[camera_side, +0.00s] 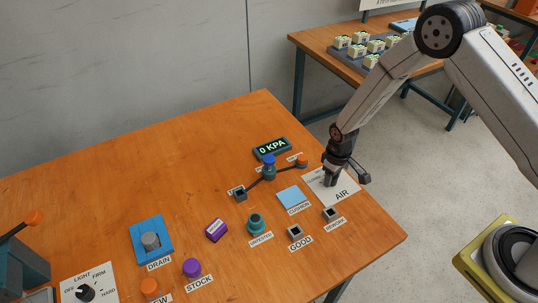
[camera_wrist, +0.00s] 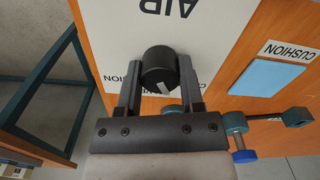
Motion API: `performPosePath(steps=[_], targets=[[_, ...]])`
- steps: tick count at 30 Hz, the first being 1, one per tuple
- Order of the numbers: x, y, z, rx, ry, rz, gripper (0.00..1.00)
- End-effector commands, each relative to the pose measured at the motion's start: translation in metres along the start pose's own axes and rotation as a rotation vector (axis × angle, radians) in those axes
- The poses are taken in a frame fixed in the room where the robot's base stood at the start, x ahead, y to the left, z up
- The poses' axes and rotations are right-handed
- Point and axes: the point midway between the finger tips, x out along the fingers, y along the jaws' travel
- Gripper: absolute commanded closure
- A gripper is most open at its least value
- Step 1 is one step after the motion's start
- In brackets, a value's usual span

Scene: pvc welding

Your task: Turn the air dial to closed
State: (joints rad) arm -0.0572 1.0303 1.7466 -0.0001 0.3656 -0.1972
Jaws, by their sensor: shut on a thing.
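The air dial (camera_wrist: 158,64) is a round black knob on a white plate (camera_wrist: 110,35) marked AIR, which reads upside down in the wrist view. A pale mark on the knob points towards the lower right there. My gripper (camera_wrist: 160,72) has one finger on each side of the knob and is shut on it. In the side view my gripper (camera_side: 332,182) points down onto the plate (camera_side: 340,192) near the table's right edge and hides the dial. Words beside the knob are partly covered, so I cannot tell which setting the mark meets.
A display (camera_side: 272,148) reads 0 KPA behind a fitting with a blue cap (camera_side: 268,159) and side arms. A blue cushion pad (camera_side: 291,197) lies left of the plate. Sockets marked GOOD (camera_side: 295,231) and others stand nearer. The table's left rear is clear.

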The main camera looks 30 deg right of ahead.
Motion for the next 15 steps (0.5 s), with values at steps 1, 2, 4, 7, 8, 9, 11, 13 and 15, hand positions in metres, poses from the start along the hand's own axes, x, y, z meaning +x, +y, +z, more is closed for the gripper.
performPosePath(steps=[1, 2, 4, 7, 8, 9, 11, 13, 15], targets=[[-0.0011, 0.0006, -0.0015, -0.045, 0.004, 0.001, 1.00], [-0.0011, 0.0006, -0.0015, -0.073, 0.004, 0.001, 1.00], [-0.0011, 0.0006, -0.0016, -0.140, 0.004, 0.001, 1.00], [-0.0011, 0.0006, -0.0017, -0.232, 0.004, 0.001, 1.00], [-0.0011, 0.0006, -0.0017, -0.257, 0.004, 0.002, 1.00], [-0.0011, 0.0005, -0.0017, -0.291, 0.004, 0.002, 1.00], [-0.0011, 0.0005, -0.0018, -0.339, 0.004, 0.002, 1.00], [-0.0011, 0.0005, -0.0018, -0.389, 0.005, 0.002, 1.00], [-0.0012, 0.0005, -0.0018, -0.432, 0.005, 0.002, 1.00]])
